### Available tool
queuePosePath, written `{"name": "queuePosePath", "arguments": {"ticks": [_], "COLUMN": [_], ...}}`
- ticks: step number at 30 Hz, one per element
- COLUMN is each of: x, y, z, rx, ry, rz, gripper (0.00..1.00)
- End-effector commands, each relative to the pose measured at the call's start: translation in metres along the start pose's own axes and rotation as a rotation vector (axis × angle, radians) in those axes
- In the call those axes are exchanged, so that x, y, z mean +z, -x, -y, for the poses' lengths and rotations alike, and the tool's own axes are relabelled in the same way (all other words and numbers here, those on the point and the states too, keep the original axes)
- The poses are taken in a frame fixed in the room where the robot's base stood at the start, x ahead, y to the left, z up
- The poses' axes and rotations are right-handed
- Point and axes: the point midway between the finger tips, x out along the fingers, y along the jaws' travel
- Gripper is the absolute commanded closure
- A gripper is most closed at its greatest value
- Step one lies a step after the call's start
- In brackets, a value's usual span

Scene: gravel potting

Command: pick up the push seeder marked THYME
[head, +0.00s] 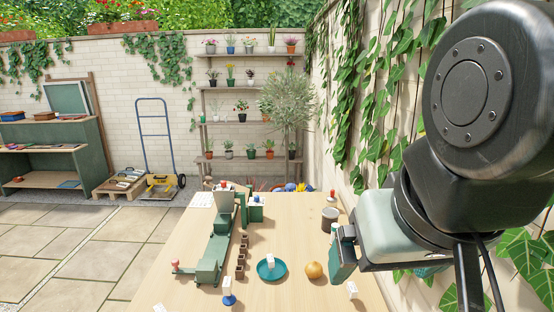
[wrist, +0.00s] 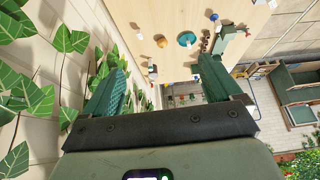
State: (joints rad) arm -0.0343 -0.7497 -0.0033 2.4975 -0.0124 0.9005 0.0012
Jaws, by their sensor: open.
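No THYME marking is readable in either view, so I cannot tell which piece is that push seeder. A small blue-based piece with a white top (head: 229,290) stands near the table's front. A white tag (head: 270,262) shows at the teal saucer. My gripper (head: 342,248) is at the table's right side, above it. In the wrist view my gripper (wrist: 160,75) has its two green fingers wide apart, with nothing held between them.
The teal saucer (head: 259,272) and an orange ball (head: 313,270) are mid-table. A dark jar (head: 329,220) stands behind my gripper. A green machine (head: 212,255) and a row of brown pots (head: 240,258) fill the left. An ivy-covered wall (head: 345,120) borders the right.

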Motion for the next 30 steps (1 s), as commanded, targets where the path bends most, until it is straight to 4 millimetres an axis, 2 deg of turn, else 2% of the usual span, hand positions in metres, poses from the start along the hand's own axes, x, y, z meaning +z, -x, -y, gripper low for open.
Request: {"name": "queuePosePath", "arguments": {"ticks": [1, 3, 12, 17, 23, 30], "x": [0.0, 0.0, -0.002, -0.019, -0.063, -0.112], "y": [0.0, 0.0, 0.0, -0.009, -0.043, -0.108], "z": [0.0, 0.0, 0.001, 0.009, 0.034, 0.067], "rx": [0.0, 0.0, -0.002, -0.03, -0.117, -0.241], "ry": [0.0, 0.001, 0.0, -0.05, -0.201, -0.411], "rz": [0.0, 0.0, 0.005, 0.074, 0.258, 0.499], "gripper": [0.17, 0.28, 0.28, 0.28, 0.28, 0.28]}}
